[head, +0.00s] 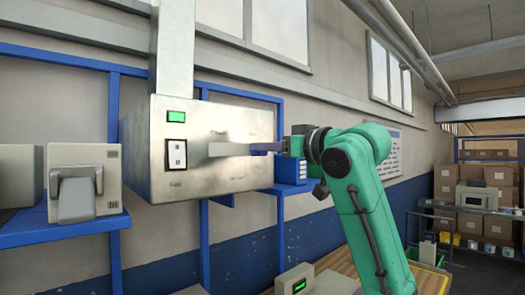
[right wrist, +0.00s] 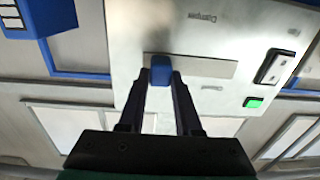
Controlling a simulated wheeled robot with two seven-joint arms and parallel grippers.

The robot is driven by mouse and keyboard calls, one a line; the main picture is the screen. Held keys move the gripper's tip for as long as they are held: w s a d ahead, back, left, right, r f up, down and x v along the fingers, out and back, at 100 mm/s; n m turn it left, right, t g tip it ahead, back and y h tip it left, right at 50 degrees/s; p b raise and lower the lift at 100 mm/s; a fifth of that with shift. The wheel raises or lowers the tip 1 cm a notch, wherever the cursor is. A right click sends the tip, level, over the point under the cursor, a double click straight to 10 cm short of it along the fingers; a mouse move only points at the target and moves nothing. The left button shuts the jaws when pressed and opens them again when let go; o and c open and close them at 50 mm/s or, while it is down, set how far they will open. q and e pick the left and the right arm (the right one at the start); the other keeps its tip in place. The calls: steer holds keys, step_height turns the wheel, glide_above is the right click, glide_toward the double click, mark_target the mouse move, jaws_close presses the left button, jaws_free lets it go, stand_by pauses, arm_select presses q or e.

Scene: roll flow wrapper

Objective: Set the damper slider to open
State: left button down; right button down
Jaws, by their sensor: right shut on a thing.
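The damper slider's blue knob (right wrist: 161,69) stands between my right gripper's fingertips (right wrist: 159,80) in the right wrist view. My right gripper, also in the head view (head: 266,148), is shut on it. The slider's pale track plate (head: 228,149) runs sideways across the front of a metal box (head: 205,178). In the wrist view the track (right wrist: 208,68) extends to the right of the knob, and the knob is near its left end. That end is the right end in the head view. The label "Damper" is upside down in the wrist view; end labels are too blurred to read. My left gripper does not show.
A green lamp (head: 176,117) and a white rocker switch (head: 176,153) sit on the box left of the track. A grey device (head: 85,182) stands on a blue shelf at left. Blue bins (head: 291,170) are behind my right gripper. Boxes (head: 490,178) fill racks at far right.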

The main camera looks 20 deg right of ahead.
steer(key=shift+a+f+h, duration=0.1)
steer(key=shift+a+h, duration=0.1)
steer(key=shift+h, duration=0.2)
steer(key=c, duration=0.7)
jaws_free()
steer(key=shift+d, duration=0.2)
steer(key=shift+o, duration=0.5)
steer(key=shift+d+f, duration=0.1)
steer(key=shift+d, duration=0.2)
arm_select(q)
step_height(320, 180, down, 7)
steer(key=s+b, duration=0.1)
steer(key=b, duration=0.5)
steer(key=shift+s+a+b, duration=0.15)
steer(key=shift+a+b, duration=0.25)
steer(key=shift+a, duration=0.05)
arm_select(e)
steer(key=v, duration=1.4)
steer(key=shift+s+d, duration=0.15)
steer(key=shift+s, duration=0.15)
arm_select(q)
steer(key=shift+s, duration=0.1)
